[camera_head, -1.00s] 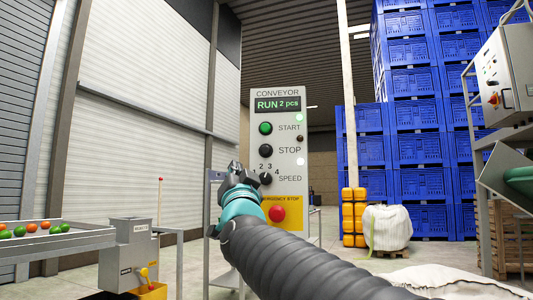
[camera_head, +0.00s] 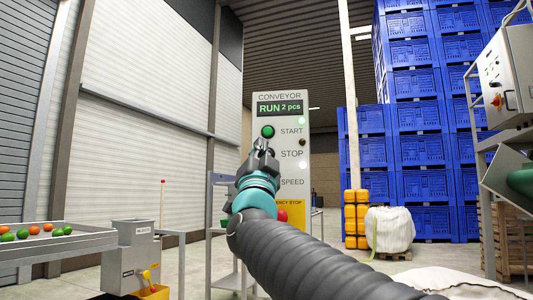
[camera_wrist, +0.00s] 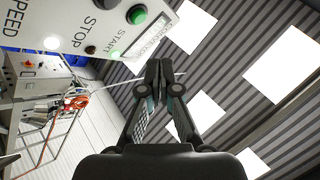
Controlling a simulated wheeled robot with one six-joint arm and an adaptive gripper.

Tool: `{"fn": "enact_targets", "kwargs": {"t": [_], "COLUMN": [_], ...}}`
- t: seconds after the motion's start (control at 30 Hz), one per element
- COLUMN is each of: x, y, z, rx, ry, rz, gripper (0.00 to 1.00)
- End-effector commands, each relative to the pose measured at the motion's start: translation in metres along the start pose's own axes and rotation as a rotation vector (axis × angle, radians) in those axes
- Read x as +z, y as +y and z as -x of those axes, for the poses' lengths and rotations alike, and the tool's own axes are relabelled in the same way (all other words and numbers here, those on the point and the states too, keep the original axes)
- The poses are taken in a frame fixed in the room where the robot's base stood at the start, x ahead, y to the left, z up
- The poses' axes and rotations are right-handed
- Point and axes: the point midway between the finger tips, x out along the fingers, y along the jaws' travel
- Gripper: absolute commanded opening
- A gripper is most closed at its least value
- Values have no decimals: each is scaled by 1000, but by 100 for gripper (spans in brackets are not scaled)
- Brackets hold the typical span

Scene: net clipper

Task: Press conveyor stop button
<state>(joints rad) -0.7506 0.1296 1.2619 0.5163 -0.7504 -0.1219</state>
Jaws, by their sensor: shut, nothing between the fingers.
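The conveyor panel (camera_head: 298,170) stands upright ahead, its display reading "RUN 2 pcs". The green START button (camera_head: 267,131) shows above my gripper, with a lit green lamp at its right. The black STOP button (camera_head: 273,153) is mostly hidden behind my gripper in the head view. In the wrist view the STOP button (camera_wrist: 106,4) is at the top edge, and the START button (camera_wrist: 136,14) is to its right. My gripper (camera_head: 262,146) is shut and empty, in front of the panel by the STOP row. Whether it touches the panel cannot be told.
The red emergency stop (camera_head: 282,215) is partly hidden behind my arm, and the speed knob is hidden. Blue crates (camera_head: 420,150) are stacked behind at right.

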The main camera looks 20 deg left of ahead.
Motion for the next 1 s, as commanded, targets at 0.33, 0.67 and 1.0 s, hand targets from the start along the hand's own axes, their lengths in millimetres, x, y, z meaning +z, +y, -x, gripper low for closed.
{"fn": "enact_targets", "kwargs": {"t": [0.33,0.67,1.0], "x": [21,36,39], "y": [21,36,39], "z": [-33,-51,-53], "rx": [0,-1,0], "ry": [-1,0,-1], "rz": [3,0,1], "gripper": [0,0,0]}}
